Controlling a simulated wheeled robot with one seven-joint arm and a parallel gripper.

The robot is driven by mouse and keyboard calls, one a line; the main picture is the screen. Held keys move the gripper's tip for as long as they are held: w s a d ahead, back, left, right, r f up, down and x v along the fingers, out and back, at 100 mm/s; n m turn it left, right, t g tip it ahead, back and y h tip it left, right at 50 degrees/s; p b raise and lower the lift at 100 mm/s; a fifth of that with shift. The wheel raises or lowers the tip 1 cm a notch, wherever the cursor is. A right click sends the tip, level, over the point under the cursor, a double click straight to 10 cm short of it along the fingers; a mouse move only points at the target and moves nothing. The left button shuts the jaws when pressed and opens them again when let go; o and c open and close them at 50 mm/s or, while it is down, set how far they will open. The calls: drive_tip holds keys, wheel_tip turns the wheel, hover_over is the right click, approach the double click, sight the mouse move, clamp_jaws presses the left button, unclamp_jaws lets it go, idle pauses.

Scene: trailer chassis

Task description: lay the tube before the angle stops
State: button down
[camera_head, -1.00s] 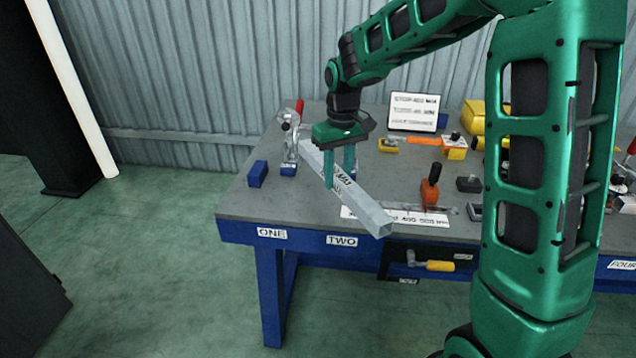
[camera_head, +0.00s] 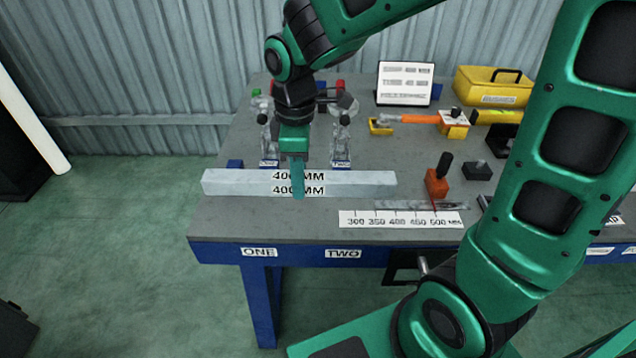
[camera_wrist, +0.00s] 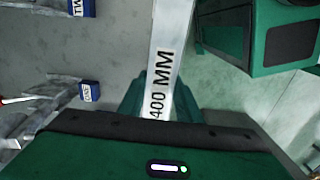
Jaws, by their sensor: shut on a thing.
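The grey square tube (camera_head: 230,183), marked 400 MM, lies left to right across the head view. My gripper (camera_head: 298,192) is shut on it near its middle. In the wrist view the tube (camera_wrist: 180,35) runs up from between the fingers. The tube is in front of two clamps with blue bases, the left clamp (camera_head: 266,140) and the right clamp (camera_head: 342,140). A blue block (camera_head: 235,165) shows behind the tube's left part, partly hidden. I cannot tell whether the tube touches the bench or which parts are the angle stops.
The grey bench (camera_head: 270,222) has a blue front edge with labels ONE and TWO. A sign (camera_head: 404,83) and a yellow case (camera_head: 492,88) stand at the back.

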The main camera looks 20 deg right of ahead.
drive_tip(key=w+d+f, duration=0.4)
drive_tip(key=d, duration=0.1)
drive_tip(key=w+d+f, duration=0.2)
drive_tip(key=d, duration=0.1)
drive_tip(key=shift+w+f, duration=0.2)
drive_tip(key=shift+w, duration=0.15)
drive_tip(key=shift+f, duration=2)
drive_tip(key=c, duration=1.3)
unclamp_jaws()
drive_tip(key=shift+f, duration=0.1)
wheel_tip(320, 180, up, 12)
drive_tip(key=s+d+r+m, duration=0.3)
drive_tip(key=s+d+m, duration=0.6)
drive_tip(key=s+d, duration=0.15)
drive_tip(key=s+d+m, duration=0.2)
drive_tip(key=s+m, duration=0.1)
drive_tip(key=s, duration=0.2)
drive_tip(key=s+d+m, duration=0.2)
drive_tip(key=s+m, duration=0.2)
drive_tip(key=s, duration=0.1)
drive_tip(key=s+d+f+m, duration=0.1)
drive_tip(key=s+d+m, duration=0.1)
drive_tip(key=s+m, duration=0.2)
drive_tip(key=shift+s+d+f, duration=0.1)
drive_tip(key=shift+s+d, duration=0.25)
drive_tip(key=shift+s, duration=0.05)
